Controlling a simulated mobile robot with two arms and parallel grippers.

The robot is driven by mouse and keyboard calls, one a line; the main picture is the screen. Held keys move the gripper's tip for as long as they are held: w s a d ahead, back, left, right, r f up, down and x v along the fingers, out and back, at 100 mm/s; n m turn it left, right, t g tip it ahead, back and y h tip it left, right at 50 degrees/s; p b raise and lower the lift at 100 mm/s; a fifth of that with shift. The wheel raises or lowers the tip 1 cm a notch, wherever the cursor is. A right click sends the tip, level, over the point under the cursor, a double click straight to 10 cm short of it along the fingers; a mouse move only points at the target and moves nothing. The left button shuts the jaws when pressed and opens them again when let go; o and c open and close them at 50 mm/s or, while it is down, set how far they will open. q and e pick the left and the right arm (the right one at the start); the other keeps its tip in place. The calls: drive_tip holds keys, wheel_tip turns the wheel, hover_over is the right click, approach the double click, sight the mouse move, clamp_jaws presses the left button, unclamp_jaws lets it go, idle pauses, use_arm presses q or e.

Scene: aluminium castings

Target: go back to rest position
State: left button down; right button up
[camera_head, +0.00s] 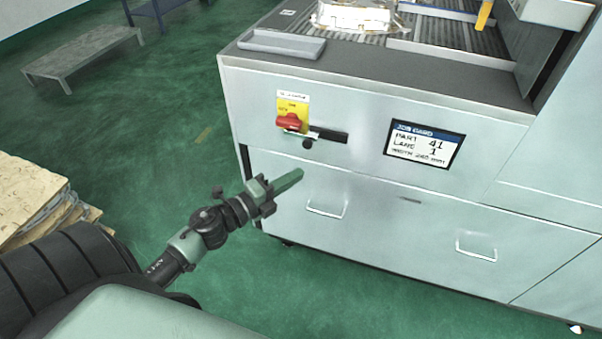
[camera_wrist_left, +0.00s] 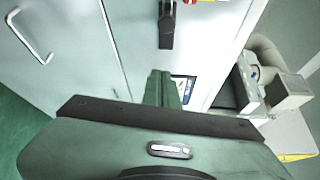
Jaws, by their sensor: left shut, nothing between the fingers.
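My left gripper (camera_head: 289,181) is in front of the light grey machine cabinet (camera_head: 270,180), below a red rotary switch (camera_head: 291,122) on a yellow plate. Its green fingers are shut together with nothing between them. They also show in the left wrist view (camera_wrist_left: 163,88), pointing toward the cabinet front. Whether the fingertips touch the cabinet, I cannot tell. A black lever or handle (camera_head: 328,136) sticks out beside the switch and shows in the left wrist view (camera_wrist_left: 167,25). My right gripper is not in view.
The cabinet has a job card screen (camera_head: 424,146) reading part 41, lane 1, and drawer handles (camera_head: 325,208). On top are a grey tray (camera_head: 282,43) and a shiny casting (camera_head: 352,15). A wooden pallet stack (camera_head: 35,200) stands left. Green floor lies open between.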

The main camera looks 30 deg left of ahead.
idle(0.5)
use_arm(q)
drive_tip(key=s+a+f+n+g+y, duration=0.2)
drive_tip(key=f+n, duration=0.2)
drive_tip(key=f, duration=0.5)
drive_tip(key=s+a+f+n+g+y, duration=0.15)
drive_tip(key=f+n, duration=0.25)
drive_tip(key=f, duration=0.6)
drive_tip(key=s+d+f+n+g+y, duration=0.1)
drive_tip(key=s+f+n+g, duration=0.15)
drive_tip(key=s+f, duration=0.4)
drive_tip(key=s+f+n+g+y, duration=0.1)
drive_tip(key=s+f+n, duration=0.25)
drive_tip(key=f, duration=0.65)
drive_tip(key=s+d+f+n+g, duration=0.2)
drive_tip(key=s+f, duration=0.3)
drive_tip(key=s, duration=0.4)
drive_tip(key=s+d+f+n+g, duration=0.2)
drive_tip(key=s+d+f+g, duration=0.2)
drive_tip(key=s, duration=0.5)
drive_tip(key=s+d+f+n+g, duration=0.2)
drive_tip(key=s+d+f, duration=0.2)
drive_tip(key=s+f, duration=0.3)
drive_tip(key=s, duration=0.3)
drive_tip(key=shift+d+f+g+h, duration=0.2)
drive_tip(key=shift+d+g+h, duration=0.15)
drive_tip(key=shift+d+g, duration=0.05)
